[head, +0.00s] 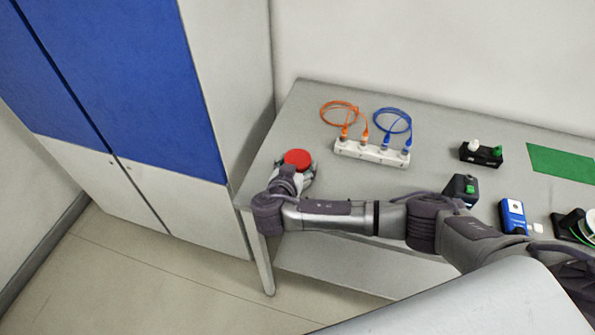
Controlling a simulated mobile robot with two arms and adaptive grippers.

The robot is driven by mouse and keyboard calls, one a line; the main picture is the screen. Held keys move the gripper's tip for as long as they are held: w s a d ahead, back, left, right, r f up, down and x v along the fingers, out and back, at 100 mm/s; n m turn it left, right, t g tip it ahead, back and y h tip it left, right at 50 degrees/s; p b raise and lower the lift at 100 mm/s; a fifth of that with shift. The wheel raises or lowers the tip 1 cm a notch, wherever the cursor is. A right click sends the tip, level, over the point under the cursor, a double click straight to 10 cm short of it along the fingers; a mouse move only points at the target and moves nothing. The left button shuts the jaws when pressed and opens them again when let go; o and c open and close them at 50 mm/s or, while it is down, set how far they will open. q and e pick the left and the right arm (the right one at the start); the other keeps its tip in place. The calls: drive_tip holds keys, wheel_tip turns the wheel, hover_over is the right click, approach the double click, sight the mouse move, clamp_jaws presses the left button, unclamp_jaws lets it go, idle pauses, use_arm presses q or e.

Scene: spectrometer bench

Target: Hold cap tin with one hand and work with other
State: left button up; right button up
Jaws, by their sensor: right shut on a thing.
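A round tin with a red top (297,158), which I take to be the cap tin, is at the left end of the grey bench. My right gripper (301,172) is at the tin from the near side and is shut on it. The fingers are small and partly hidden by the wrist, and I cannot tell whether the tin touches the bench. My left gripper is not in view.
A white block (372,153) holds orange (340,108) and blue (393,116) cable loops. A black holder (481,153), a green mat (562,162), a black device (461,189) and a blue device (512,216) stand rightward. A blue and white cabinet (130,90) adjoins the bench's left end.

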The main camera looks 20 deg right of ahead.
sight(300, 158)
drive_tip(key=shift+r, duration=0.1)
drive_tip(key=shift+r+b, duration=0.35)
drive_tip(key=shift+r, duration=0.2)
drive_tip(key=r, duration=0.1)
drive_tip(key=r+b, duration=0.1)
drive_tip(key=shift+s+d+r, duration=0.1)
drive_tip(key=shift+d+r, duration=0.2)
drive_tip(key=shift+r, duration=0.1)
drive_tip(key=s+d+r+b, duration=0.3)
drive_tip(key=s+d+r, duration=0.2)
drive_tip(key=d+r, duration=0.2)
drive_tip(key=shift+s+d, duration=0.25)
drive_tip(key=shift+d, duration=1.05)
drive_tip(key=o, duration=0.7)
drive_tip(key=shift+c, duration=0.2)
drive_tip(key=c, duration=1.1)
